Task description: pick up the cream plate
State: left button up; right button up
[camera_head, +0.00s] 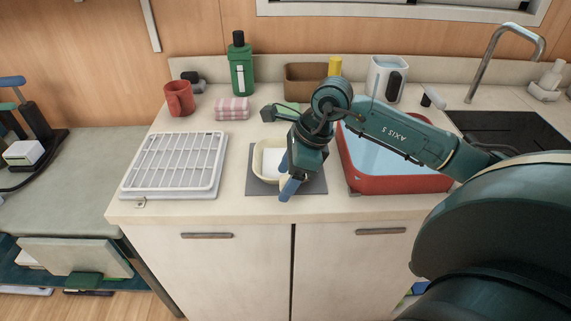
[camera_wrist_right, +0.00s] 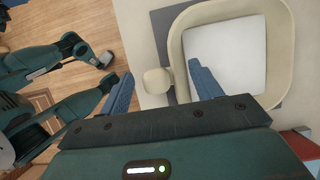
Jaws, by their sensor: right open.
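The cream plate (camera_head: 257,165) is a shallow rounded-square dish on a grey mat (camera_head: 262,188) on the counter, with a white square surface inside. In the right wrist view the cream plate (camera_wrist_right: 285,50) fills the upper right, with a round cream knob (camera_wrist_right: 157,81) at its left side. My right gripper (camera_head: 285,176) is low over the plate's right front side and covers part of it. In the wrist view the two blue fingers of my right gripper (camera_wrist_right: 160,84) are spread, with the knob showing between them. I cannot tell whether they touch it.
A white drying rack (camera_head: 180,160) is left of the mat. A red basin (camera_head: 400,182) of pale blue is close on the right. Behind stand a red mug (camera_head: 179,98), a folded pink cloth (camera_head: 232,108), a green bottle (camera_head: 241,66) and a brown box (camera_head: 303,82).

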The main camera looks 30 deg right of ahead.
jog(key=shift+f, duration=0.15)
jog(key=c, duration=1.3)
jog(key=shift+o, duration=0.2)
